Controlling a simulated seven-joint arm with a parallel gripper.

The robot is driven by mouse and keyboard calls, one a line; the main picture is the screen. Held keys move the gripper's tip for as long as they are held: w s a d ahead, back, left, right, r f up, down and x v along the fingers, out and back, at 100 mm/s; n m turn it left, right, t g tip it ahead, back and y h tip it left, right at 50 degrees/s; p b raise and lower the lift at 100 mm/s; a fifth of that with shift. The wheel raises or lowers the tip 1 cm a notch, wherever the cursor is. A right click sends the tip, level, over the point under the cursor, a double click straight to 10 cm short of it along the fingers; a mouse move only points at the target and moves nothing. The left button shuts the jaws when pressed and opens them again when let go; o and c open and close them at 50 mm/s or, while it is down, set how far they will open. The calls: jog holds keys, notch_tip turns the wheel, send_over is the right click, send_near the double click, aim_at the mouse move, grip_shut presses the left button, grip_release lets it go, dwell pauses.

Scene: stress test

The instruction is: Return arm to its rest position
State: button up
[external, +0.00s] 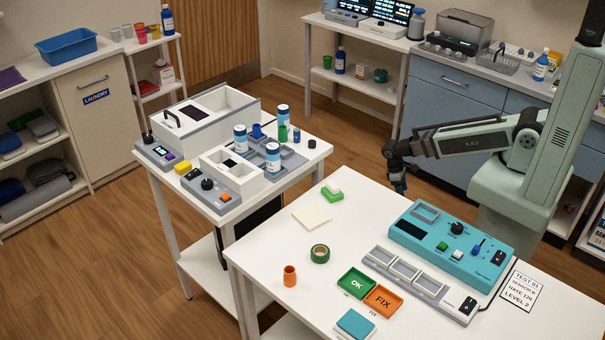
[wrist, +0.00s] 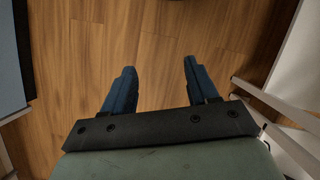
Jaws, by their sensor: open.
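My gripper (external: 398,180) hangs at the end of my arm, past the far edge of the white table in the external view. In the wrist view its two blue fingers (wrist: 156,88) are spread apart with only wooden floor between them. It is open and holds nothing. My arm reaches left from its upright link at the right of the external view, with the gripper pointing down.
The white table (external: 440,210) carries a teal device (external: 455,245), a grey tray strip (external: 405,275), green and orange trays (external: 382,299) and a tape roll (external: 319,253). A side table (external: 300,172) with bottles stands left. Blue cabinets (external: 440,95) stand behind my arm. Floor between is clear.

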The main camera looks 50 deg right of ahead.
jog(key=s+d+f+m+g, duration=0.1)
jog(key=s+d+f, duration=0.1)
jog(key=s, duration=0.5)
jog(key=s+d+f+m+g+y, duration=0.1)
jog(key=s+d+f, duration=0.1)
jog(key=s+f, duration=0.2)
jog(key=s+d+f+m, duration=0.1)
jog(key=s+f, duration=0.3)
jog(key=s, duration=0.6)
jog(key=shift+d+m+g+y, duration=0.3)
jog(key=shift+d+m+g, duration=0.1)
jog(key=shift+m, duration=0.2)
jog(key=shift+f, duration=0.1)
